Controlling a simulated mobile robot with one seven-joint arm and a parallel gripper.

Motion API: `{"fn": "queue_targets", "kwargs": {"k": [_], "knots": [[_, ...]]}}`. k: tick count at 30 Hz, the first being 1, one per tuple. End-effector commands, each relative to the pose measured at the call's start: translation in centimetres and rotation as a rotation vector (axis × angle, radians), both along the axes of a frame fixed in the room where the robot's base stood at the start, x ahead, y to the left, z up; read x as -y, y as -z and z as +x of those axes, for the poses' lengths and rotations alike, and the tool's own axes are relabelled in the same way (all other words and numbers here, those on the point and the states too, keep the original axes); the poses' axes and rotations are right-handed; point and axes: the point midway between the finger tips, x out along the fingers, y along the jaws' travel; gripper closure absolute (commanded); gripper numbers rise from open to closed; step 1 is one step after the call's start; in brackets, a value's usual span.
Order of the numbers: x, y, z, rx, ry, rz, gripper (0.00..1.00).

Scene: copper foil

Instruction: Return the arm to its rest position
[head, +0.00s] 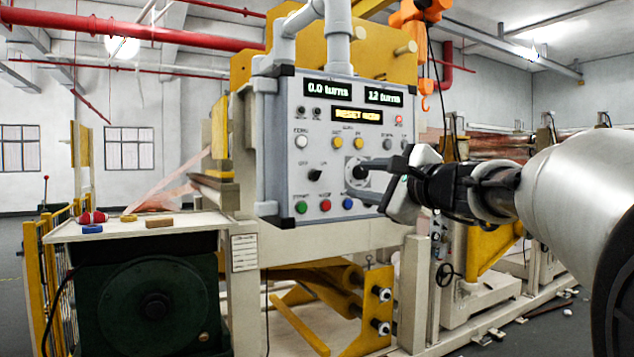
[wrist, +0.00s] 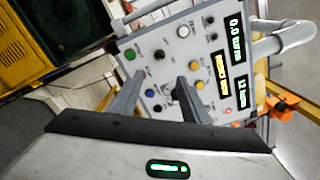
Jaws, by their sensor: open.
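My gripper (head: 358,178) is in front of the grey control panel (head: 278,150), its two fingers apart with nothing seen between them but panel. A round dial with a dark knob (head: 357,172) lies at the fingertips in the head view; whether the fingers touch it cannot be told. In the wrist view both fingers of my gripper (wrist: 158,84) point at the panel (wrist: 165,50). My silver and black arm (head: 560,185) reaches in from the right. The panel's displays read 0.0 turns and 12 turns, with a yellow text line below.
Green, red and blue buttons (head: 325,206) line the panel's bottom. A grey pipe (head: 338,40) rises above it, and an orange hoist hook (head: 425,85) hangs to the right. A bench (head: 190,225) with small blocks stands left. Machine frames (head: 480,290) stand behind my arm.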

Motion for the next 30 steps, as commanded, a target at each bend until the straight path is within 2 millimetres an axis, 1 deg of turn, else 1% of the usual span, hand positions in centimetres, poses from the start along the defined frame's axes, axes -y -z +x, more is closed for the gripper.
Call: {"fn": "queue_targets", "kwargs": {"k": [12, 14, 16, 17, 20, 21, 23, 24, 26, 27, 30], "knots": [[-0.1, 0.1, -0.1, -0.001, -0.002, -0.006, 0.58], [-0.6, 0.5, -0.6, -0.007, -0.011, -0.036, 0.58], [-1.9, 1.8, -1.9, -0.021, -0.036, -0.113, 0.58], [-2.7, 2.7, -2.8, -0.029, -0.051, -0.162, 0.58], [-5.6, 6.8, -6.7, -0.065, -0.130, -0.392, 0.58], [-6.7, 8.9, -8.7, -0.080, -0.171, -0.502, 0.58], [-7.9, 12.1, -11.8, -0.103, -0.241, -0.670, 0.58], [-8.4, 14.3, -13.9, -0.117, -0.289, -0.783, 0.58], [-8.8, 17.6, -17.0, -0.137, -0.367, -0.946, 0.58], [-8.7, 19.6, -18.9, -0.149, -0.415, -1.050, 0.58], [-7.9, 24.0, -23.2, -0.173, -0.531, -1.283, 0.58]]}}
